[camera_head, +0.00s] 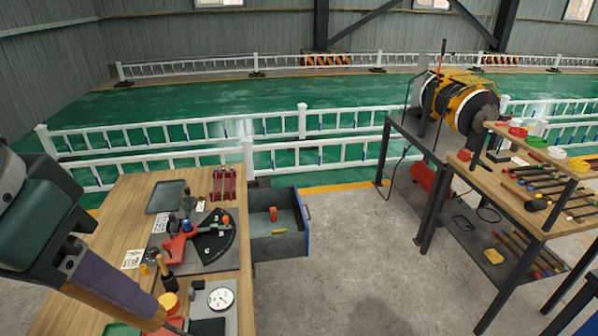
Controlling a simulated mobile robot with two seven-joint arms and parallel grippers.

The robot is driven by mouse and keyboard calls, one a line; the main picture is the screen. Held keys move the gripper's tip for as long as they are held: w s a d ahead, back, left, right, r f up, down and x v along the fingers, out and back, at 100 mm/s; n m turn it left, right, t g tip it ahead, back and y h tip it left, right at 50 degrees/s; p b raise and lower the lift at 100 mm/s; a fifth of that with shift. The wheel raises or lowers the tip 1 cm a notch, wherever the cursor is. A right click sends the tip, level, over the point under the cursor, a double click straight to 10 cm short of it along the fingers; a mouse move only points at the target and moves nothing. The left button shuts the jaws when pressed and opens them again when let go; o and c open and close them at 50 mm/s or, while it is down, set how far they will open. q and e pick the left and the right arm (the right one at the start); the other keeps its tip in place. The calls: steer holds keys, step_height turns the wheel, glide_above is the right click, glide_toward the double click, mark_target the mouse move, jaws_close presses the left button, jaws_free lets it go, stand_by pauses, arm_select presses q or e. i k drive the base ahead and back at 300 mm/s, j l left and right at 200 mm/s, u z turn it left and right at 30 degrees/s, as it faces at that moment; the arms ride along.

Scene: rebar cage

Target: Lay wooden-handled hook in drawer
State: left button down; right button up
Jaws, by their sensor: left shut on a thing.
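My left gripper (75,255) comes in from the left, close to the camera, and is shut on the wooden-handled hook (118,291). The hook has a tan handle with a purple band and slants down to the right over the workbench's near left part. Its far end runs towards the bottom edge, and its tip cannot be made out. The grey drawer (283,246) with a blue front stands pulled out at the bench's right side. An orange-red item (273,214) and a small yellow item (279,232) lie in it. The held hook is left of the drawer, apart from it. My right gripper is not in view.
The wooden workbench (133,190) carries a grey tray (166,197), a red rack (223,184), a red tool on a dark plate (181,247) and a round dial (220,298). A tool table (480,176) stands at right. The floor between is clear.

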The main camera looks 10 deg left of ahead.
mark_target(270, 234)
steer(key=i, duration=2)
steer(key=i+l+u, duration=0.2)
steer(key=i+u, duration=0.25)
steer(key=i, duration=0.2)
steer(key=i+l+u, duration=0.45)
steer(key=i, duration=0.15)
steer(key=i+l+u, duration=0.45)
steer(key=i+l, duration=0.1)
steer(key=l, duration=0.05)
